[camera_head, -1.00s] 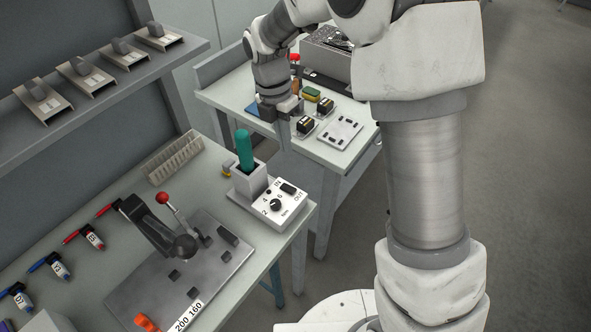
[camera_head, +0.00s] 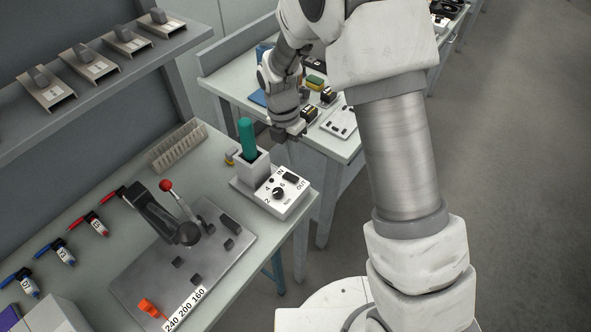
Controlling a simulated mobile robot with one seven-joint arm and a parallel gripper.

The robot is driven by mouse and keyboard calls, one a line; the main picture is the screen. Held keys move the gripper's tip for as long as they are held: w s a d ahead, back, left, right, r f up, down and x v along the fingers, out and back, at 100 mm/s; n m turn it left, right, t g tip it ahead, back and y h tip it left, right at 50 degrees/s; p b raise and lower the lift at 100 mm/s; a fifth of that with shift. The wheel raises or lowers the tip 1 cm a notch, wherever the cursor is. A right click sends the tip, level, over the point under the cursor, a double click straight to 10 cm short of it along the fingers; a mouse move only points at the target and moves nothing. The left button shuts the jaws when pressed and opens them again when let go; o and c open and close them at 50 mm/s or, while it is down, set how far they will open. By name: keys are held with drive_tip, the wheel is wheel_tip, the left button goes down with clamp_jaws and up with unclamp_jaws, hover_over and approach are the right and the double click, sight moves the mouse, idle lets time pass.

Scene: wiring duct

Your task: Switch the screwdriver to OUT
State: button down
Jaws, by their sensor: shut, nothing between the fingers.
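The screwdriver (camera_head: 247,135) has a teal handle and stands upright in a grey square holder (camera_head: 254,168) at the right end of the near bench. Joined to the holder is a white control box (camera_head: 282,204) with a black dial (camera_head: 279,193) marked with numbers and Nm. A dark switch (camera_head: 291,177) lies between the IN and OUT marks; which way it is set is too small to tell. My gripper (camera_head: 287,134) is shut and empty, above and behind the box, to the right of the screwdriver handle. It touches neither as far as I can see.
A clamp with a red-knobbed lever (camera_head: 166,185) stands on a grey plate left of the box. A ribbed duct piece (camera_head: 179,148) lies behind. The second bench (camera_head: 226,82) behind holds small devices. A shelf (camera_head: 187,40) overhangs the near bench's left side.

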sight(296, 179)
drive_tip(key=shift+s+d+f, duration=0.15)
drive_tip(key=shift+d+f, duration=0.05)
drive_tip(key=shift+f, duration=1.15)
drive_tip(key=shift+s+d+f, duration=0.1)
drive_tip(key=shift+d+f, duration=0.05)
drive_tip(key=shift+f, duration=1.2)
drive_tip(key=shift+s+d+f+t+y+b, duration=0.1)
drive_tip(key=shift+d+f+t+y+b, duration=0.15)
drive_tip(key=shift+f+b, duration=0.3)
drive_tip(key=shift+a+r, duration=0.1)
drive_tip(key=shift+r, duration=0.25)
drive_tip(key=shift+a+p, duration=0.1)
drive_tip(key=shift+p, duration=0.2)
drive_tip(key=shift+w+a+r, duration=0.25)
drive_tip(key=shift+w+a, duration=0.25)
drive_tip(key=shift+a, duration=0.05)
